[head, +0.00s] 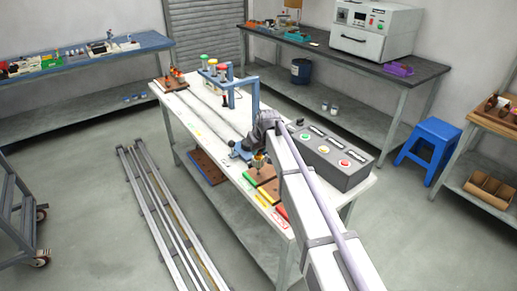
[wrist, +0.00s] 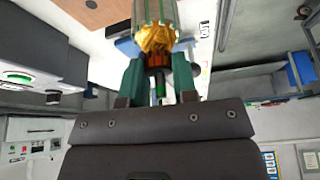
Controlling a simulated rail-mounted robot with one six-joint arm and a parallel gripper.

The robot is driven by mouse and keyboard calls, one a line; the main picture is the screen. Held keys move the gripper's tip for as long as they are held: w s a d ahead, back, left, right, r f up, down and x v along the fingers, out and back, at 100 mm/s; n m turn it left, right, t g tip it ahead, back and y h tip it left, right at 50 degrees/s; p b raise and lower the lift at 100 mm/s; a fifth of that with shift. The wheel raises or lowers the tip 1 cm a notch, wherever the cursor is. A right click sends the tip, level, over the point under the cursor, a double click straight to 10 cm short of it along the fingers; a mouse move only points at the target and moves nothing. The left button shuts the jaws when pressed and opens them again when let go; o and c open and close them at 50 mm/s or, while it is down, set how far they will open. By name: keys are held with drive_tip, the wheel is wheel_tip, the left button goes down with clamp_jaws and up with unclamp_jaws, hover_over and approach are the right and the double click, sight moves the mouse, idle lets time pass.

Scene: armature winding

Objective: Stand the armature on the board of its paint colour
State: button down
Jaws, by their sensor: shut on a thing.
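My gripper (wrist: 157,62) is shut on the armature (wrist: 157,38). A dark shaft with a green band (wrist: 160,94) sticks out toward the palm. In the head view the armature (head: 258,163) shows small below my gripper, above the brown boards near the table's front end. One board (head: 264,175) has a green edge and lies right below the armature. Another board (head: 270,190) lies just in front of it. Whether the armature touches a board cannot be told.
A grey control box (head: 325,160) with coloured buttons stands to the right of the boards. A blue frame (head: 240,82) and a stand with coloured tops (head: 208,68) are farther back. Red and yellow marks lie by the white table's (head: 190,105) front end. Its middle left is mostly clear.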

drive_tip(key=shift+f, duration=0.5)
drive_tip(key=shift+f+b, duration=1.2)
drive_tip(key=shift+b, duration=0.2)
idle(0.4)
drive_tip(key=c, duration=0.8)
unclamp_jaws()
drive_tip(key=shift+r, duration=0.15)
drive_tip(key=p+v, duration=1)
drive_tip(key=shift+s+r, duration=0.1)
drive_tip(key=shift+r, duration=0.2)
